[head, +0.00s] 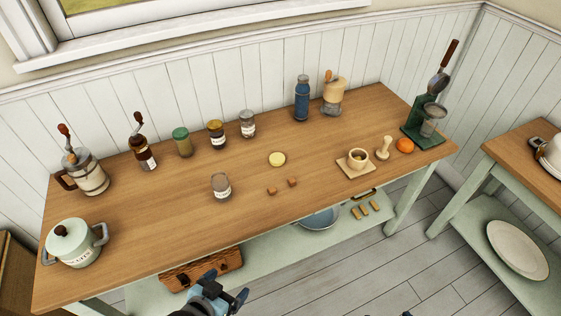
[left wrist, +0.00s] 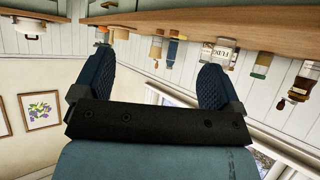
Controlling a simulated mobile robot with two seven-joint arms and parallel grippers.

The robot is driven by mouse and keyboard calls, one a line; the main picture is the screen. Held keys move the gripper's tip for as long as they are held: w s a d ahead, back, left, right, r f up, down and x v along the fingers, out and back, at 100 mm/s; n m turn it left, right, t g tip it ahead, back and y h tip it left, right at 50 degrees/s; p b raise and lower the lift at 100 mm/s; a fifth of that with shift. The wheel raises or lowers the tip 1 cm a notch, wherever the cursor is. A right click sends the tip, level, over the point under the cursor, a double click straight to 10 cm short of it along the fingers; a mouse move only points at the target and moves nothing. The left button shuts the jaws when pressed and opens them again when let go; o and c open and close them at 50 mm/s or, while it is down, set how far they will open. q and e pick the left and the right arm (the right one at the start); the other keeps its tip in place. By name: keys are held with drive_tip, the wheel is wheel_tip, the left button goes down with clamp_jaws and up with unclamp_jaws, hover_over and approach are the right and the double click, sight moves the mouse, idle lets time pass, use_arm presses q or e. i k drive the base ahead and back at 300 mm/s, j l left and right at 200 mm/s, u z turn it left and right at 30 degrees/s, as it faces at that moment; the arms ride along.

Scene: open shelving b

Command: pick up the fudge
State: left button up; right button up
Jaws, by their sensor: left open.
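A clear jar (head: 221,186) with a pale label stands upright near the front middle of the wooden table (head: 120,235). In the left wrist view, which is upside down, a jar (left wrist: 218,55) shows a label that seems to read FUDGE; it looks like the same jar. My left gripper (head: 225,288) is in front of the table's front edge, apart from the jar. In its wrist view the gripper (left wrist: 156,68) is open, with nothing between the fingers.
Two small brown cubes (head: 292,182) and a yellow disc (head: 277,159) lie right of the jar. Several jars, including a green-lidded one (head: 182,142), stand behind it. A pot (head: 74,243) stands at left. A lower shelf (head: 270,256) runs beneath the tabletop.

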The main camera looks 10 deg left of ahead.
sight(272, 191)
drive_tip(key=u, duration=1.05)
drive_tip(key=l+u, duration=1.05)
drive_tip(key=k+l+u, duration=0.1)
drive_tip(key=l, duration=0.3)
drive_tip(key=k+l+u, duration=0.1)
drive_tip(key=l, duration=0.35)
drive_tip(key=k+l, duration=0.1)
drive_tip(key=l, duration=0.3)
drive_tip(key=u, duration=0.05)
